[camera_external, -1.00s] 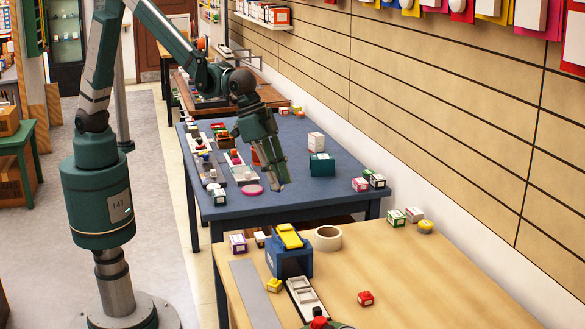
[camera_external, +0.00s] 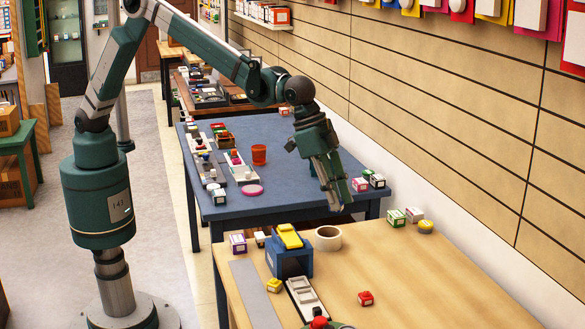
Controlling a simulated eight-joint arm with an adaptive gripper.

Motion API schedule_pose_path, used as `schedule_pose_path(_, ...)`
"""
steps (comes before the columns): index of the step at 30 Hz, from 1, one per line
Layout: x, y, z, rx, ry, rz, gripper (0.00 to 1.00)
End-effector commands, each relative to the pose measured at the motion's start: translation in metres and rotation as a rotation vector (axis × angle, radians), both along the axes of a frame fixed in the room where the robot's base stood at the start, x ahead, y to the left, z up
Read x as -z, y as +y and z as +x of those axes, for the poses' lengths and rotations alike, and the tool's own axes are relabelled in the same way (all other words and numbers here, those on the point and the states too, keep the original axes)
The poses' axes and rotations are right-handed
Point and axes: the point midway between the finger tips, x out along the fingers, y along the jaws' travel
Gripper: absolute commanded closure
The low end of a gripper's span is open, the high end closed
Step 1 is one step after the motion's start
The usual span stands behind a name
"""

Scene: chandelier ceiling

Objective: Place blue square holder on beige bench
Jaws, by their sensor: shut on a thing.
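A blue square holder (camera_external: 291,263) with an open front stands upright on the beige bench (camera_external: 430,275), near its back left, with a yellow block (camera_external: 289,236) on top. My gripper (camera_external: 334,204) points down over the near right part of the blue table, above and to the right of the blue holder in the picture and apart from it. Its fingers are close together. The thing between them is too small or hidden to make out.
A tape roll (camera_external: 328,238) stands right of the holder, a white tray (camera_external: 306,298) before it, and a red block (camera_external: 366,298) further right. The bench's right side is clear.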

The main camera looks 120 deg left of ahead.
Motion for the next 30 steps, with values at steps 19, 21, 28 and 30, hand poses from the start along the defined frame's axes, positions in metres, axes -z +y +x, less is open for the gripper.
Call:
schedule_pose_path(19, 0.009, -0.055, 0.110, 0.002, 0.000, 0.000, 0.91)
schedule_pose_path(21, 0.010, -0.061, 0.120, 0.002, 0.000, 0.000, 0.91)
schedule_pose_path(28, 0.016, -0.082, 0.150, 0.003, -0.001, -0.001, 0.91)
schedule_pose_path(30, 0.018, -0.089, 0.158, 0.003, -0.001, -0.001, 0.91)
